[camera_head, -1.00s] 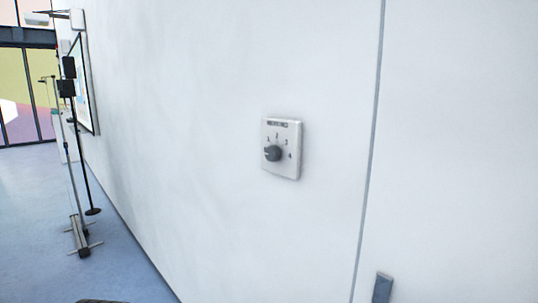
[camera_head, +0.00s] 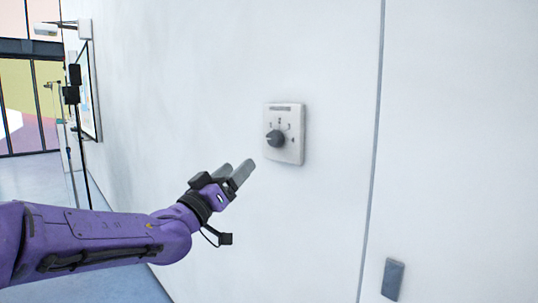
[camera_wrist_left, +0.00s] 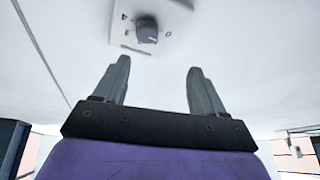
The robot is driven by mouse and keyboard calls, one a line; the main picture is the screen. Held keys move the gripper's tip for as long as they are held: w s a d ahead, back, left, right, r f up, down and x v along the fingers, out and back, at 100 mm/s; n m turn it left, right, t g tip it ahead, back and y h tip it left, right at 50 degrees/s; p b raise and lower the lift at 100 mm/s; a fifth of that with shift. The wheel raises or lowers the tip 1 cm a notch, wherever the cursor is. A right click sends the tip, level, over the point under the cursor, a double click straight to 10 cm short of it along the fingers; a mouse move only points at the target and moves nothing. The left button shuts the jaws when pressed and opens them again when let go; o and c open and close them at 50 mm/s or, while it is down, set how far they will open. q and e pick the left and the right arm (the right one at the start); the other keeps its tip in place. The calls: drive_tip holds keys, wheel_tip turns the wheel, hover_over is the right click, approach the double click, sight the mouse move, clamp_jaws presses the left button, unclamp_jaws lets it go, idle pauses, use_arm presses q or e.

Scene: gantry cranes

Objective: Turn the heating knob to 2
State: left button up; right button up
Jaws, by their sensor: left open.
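The dark grey heating knob (camera_head: 275,138) sits on a white wall panel (camera_head: 292,152) with a label strip on top and numbers around the knob. The 2 is above the knob; the knob's pointer setting is too small to tell. In the left wrist view the knob (camera_wrist_left: 147,30) and panel (camera_wrist_left: 128,38) show upside down, beyond the fingers. My left gripper (camera_head: 238,172) is below and left of the panel, apart from the knob. In the wrist view its two fingers (camera_wrist_left: 160,80) are spread with nothing between them. My right gripper is not in view.
The white wall (camera_head: 210,80) around the panel is bare, with a vertical seam (camera_head: 373,150) to the right. A grey wall plate (camera_head: 393,279) is at lower right. Black stands (camera_head: 73,95) and a framed board (camera_head: 91,90) are at far left.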

sight(272, 141)
use_arm(q)
drive_tip(key=shift+m+g+h, duration=0.8)
drive_tip(key=shift+h, duration=0.1)
drive_tip(key=p+x, duration=0.1)
drive_tip(key=x, duration=0.2)
drive_tip(key=p+x, duration=0.2)
drive_tip(key=x, duration=0.2)
drive_tip(key=s+p+x, duration=0.1)
drive_tip(key=x, duration=0.3)
drive_tip(key=shift+w+d+r+p, duration=0.1)
drive_tip(key=shift+d+r+p, duration=0.2)
drive_tip(key=shift+d+r, duration=0.15)
drive_tip(key=shift+w+d, duration=0.15)
drive_tip(key=shift+w, duration=0.2)
drive_tip(key=c, duration=1.1)
